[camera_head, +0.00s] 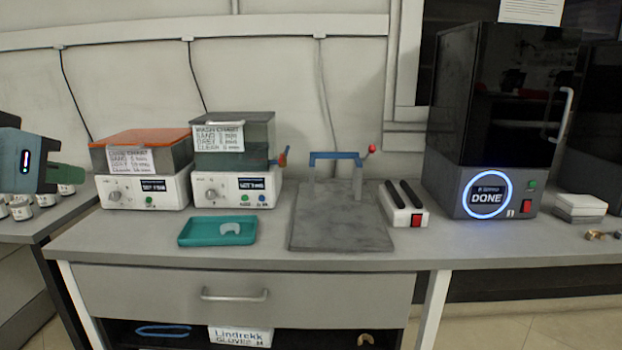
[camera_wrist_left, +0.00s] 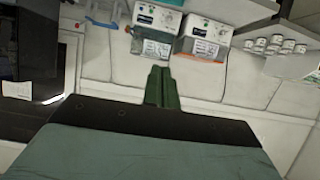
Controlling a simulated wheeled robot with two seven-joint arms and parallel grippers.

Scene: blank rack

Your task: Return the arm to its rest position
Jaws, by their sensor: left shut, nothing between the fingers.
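My left gripper (camera_head: 62,178) is at the far left edge of the head view, above the side bench with the small jars. Only part of its dark and green body shows there, and it is well apart from the main bench. In the left wrist view its green fingers (camera_wrist_left: 161,88) are together with nothing between them. The wrist view is turned over, with the bench machines at the top. My right gripper is not in view.
The main bench (camera_head: 270,258) holds two bath units (camera_head: 146,190) (camera_head: 238,188), a teal tray (camera_head: 190,238) with a pale curved piece, a grey plate with a blue handle (camera_head: 340,222), and a dark machine (camera_head: 470,192) reading DONE. Small jars (camera_head: 22,210) stand left.

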